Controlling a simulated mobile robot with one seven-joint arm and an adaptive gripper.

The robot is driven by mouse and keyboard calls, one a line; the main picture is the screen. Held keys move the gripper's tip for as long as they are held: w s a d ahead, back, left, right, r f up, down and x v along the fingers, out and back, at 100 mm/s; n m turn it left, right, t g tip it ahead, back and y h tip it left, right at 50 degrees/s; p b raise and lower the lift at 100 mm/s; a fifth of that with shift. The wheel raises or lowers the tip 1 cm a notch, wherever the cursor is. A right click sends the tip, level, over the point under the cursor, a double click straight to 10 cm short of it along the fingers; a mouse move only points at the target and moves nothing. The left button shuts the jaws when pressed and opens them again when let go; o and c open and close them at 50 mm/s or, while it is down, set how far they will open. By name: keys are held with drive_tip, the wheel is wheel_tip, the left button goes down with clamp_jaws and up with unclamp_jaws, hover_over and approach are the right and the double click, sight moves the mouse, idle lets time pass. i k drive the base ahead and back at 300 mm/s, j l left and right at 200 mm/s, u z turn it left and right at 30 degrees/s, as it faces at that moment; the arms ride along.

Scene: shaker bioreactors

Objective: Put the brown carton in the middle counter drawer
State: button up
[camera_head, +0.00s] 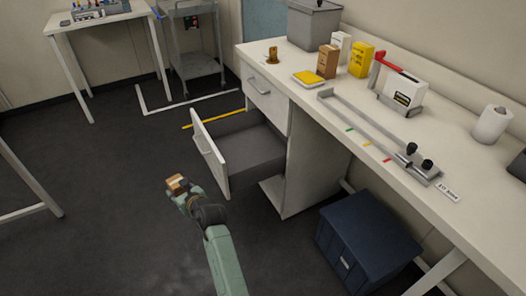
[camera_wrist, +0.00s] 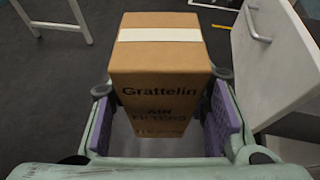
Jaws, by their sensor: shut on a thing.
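A brown carton (camera_wrist: 160,62) with a white tape strip and the print "Grattelin" fills the middle of the wrist view. My gripper (camera_head: 181,191) is shut on it, with a pad on each side. In the head view the carton (camera_head: 177,183) is small at the end of my arm, held in the air left of the open counter drawer. That open drawer (camera_head: 209,153) is pulled well out below a shut upper drawer (camera_head: 265,98), and the visible part of its inside looks empty. In the wrist view a white drawer front with a handle (camera_wrist: 258,22) is at the right.
The counter (camera_head: 290,85) holds a grey bin (camera_head: 314,24), another brown box (camera_head: 327,62), yellow items and a rail device. A dark blue crate (camera_head: 368,240) stands on the floor under the counter. The floor left of the drawer is clear.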

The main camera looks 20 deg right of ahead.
sight(235, 153)
drive_tip(key=i+l+z, duration=0.15)
drive_tip(key=l, duration=0.15)
drive_tip(key=i+l+z, duration=0.15)
drive_tip(key=i+j, duration=0.1)
drive_tip(key=i, duration=0.35)
drive_tip(key=i+j+z, duration=0.15)
drive_tip(key=i, duration=0.3)
